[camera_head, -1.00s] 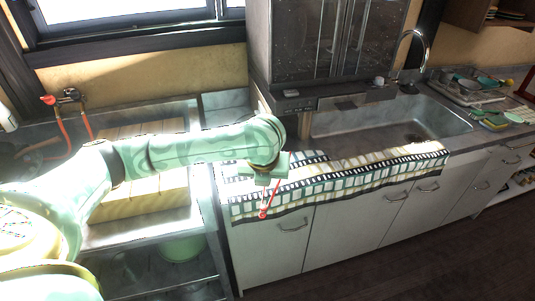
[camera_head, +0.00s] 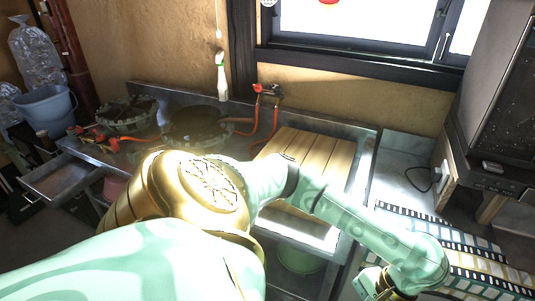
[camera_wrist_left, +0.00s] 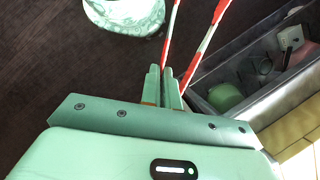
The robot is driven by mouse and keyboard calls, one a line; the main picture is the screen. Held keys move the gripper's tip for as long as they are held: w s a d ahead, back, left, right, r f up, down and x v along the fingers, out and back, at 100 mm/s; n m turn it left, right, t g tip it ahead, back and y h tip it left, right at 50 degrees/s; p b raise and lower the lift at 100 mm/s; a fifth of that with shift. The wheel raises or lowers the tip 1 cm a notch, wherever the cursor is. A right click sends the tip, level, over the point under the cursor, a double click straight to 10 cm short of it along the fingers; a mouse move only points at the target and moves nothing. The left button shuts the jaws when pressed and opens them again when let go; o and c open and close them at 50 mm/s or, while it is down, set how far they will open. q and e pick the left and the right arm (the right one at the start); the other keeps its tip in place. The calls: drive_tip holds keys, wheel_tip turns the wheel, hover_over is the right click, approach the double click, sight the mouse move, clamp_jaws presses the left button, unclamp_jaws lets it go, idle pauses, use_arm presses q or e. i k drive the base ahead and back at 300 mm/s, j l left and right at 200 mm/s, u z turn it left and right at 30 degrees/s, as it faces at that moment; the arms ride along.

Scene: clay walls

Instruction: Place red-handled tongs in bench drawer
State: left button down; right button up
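The red-handled tongs (camera_wrist_left: 203,45) show in the left wrist view as two red-and-white arms spreading upward from my fingertips. My left gripper (camera_wrist_left: 165,88) is shut on their near end. In the head view my left gripper (camera_head: 376,286) is at the bottom edge, right of the wooden board, partly cut off; the tongs are out of sight there. An open bench drawer (camera_head: 88,184) sticks out at the left end of the metal bench, far to the left of the gripper. Its visible inside looks empty. My right gripper is not in view.
A wooden slatted board (camera_head: 318,160) lies on the bench. Burners (camera_head: 197,124) with red hoses stand behind the drawer. A blue bucket (camera_head: 46,108) is at far left. A patterned cloth (camera_head: 470,262) lies at right. A green bowl (camera_wrist_left: 224,97) sits on the lower shelf.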

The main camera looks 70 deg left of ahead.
sight(75, 172)
drive_tip(key=j+u, duration=0.15)
drive_tip(key=u, duration=0.3)
drive_tip(key=k+j+u, duration=0.1)
drive_tip(key=u, duration=0.35)
drive_tip(key=j+u, duration=0.3)
drive_tip(key=u, duration=0.15)
drive_tip(key=j+u, duration=0.15)
drive_tip(key=u, duration=0.3)
drive_tip(key=i+j+u, duration=0.35)
drive_tip(key=j, duration=0.55)
drive_tip(key=i+j+u, duration=0.3)
drive_tip(key=i+j, duration=0.3)
drive_tip(key=j, duration=0.25)
drive_tip(key=i+j+u, duration=0.35)
drive_tip(key=i+j, duration=0.7)
drive_tip(key=j, duration=0.15)
